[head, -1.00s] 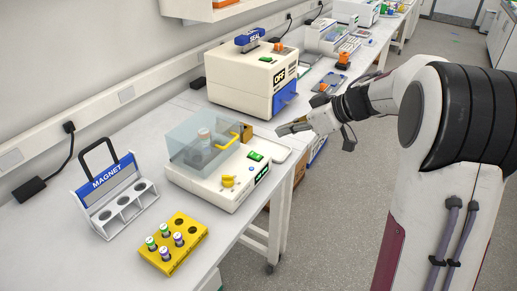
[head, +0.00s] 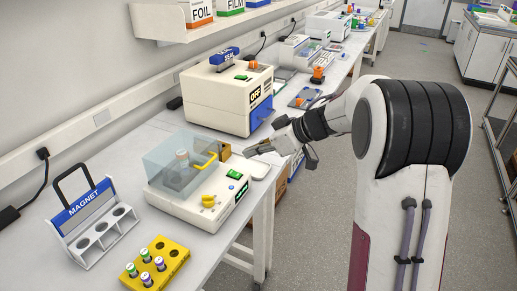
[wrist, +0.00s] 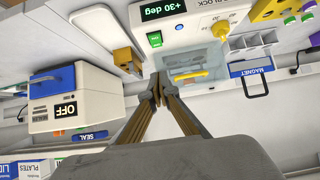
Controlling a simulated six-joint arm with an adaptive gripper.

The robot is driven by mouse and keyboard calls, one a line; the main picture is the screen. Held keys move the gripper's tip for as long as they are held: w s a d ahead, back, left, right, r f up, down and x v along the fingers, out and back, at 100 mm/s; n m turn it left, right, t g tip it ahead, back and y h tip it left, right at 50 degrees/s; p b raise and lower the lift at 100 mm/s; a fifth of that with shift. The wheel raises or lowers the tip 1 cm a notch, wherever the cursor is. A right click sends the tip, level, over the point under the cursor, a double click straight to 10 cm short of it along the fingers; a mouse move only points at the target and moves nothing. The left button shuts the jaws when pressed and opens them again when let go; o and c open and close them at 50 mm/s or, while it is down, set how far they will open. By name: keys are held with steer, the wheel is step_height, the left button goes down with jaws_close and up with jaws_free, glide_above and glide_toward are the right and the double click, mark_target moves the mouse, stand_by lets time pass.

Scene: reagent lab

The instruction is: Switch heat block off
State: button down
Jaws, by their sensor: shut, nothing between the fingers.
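The heat block (head: 181,203) is a white box on the bench in the head view, with a clear lid and a yellow handle (head: 206,160). Its front carries a yellow knob (head: 208,201), a small blue button (wrist: 179,27) and a green switch (head: 233,174). The green switch also shows in the wrist view (wrist: 155,39). The display (wrist: 163,9) there reads "+30 deg". My gripper (head: 256,149) is shut and empty, just behind and right of the heat block in the head view. In the wrist view its closed fingertips (wrist: 159,88) appear near the clear lid, apart from the switch.
A sealer box (head: 215,98) reading "OFF" stands behind the heat block. A magnet rack (head: 84,239) and a yellow tube rack (head: 137,283) with several tubes are in front. A pale tray (head: 257,170) and a brass-coloured block (head: 223,150) sit beside the heat block.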

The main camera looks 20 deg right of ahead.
mark_target(233, 172)
steer(key=x, duration=0.6)
step_height(233, 172, down, 2)
steer(key=shift+f, duration=0.1)
steer(key=shift+a+f, duration=0.1)
steer(key=shift+f, duration=0.75)
steer(key=shift+w+a+f, duration=0.1)
steer(key=shift+w+f, duration=0.05)
steer(key=shift+f, duration=0.1)
steer(key=shift+w+a, duration=0.1)
steer(key=shift+a, duration=0.05)
steer(key=shift+w+a+r, duration=0.3)
steer(key=shift+w+a, duration=0.05)
steer(key=shift+w, duration=0.05)
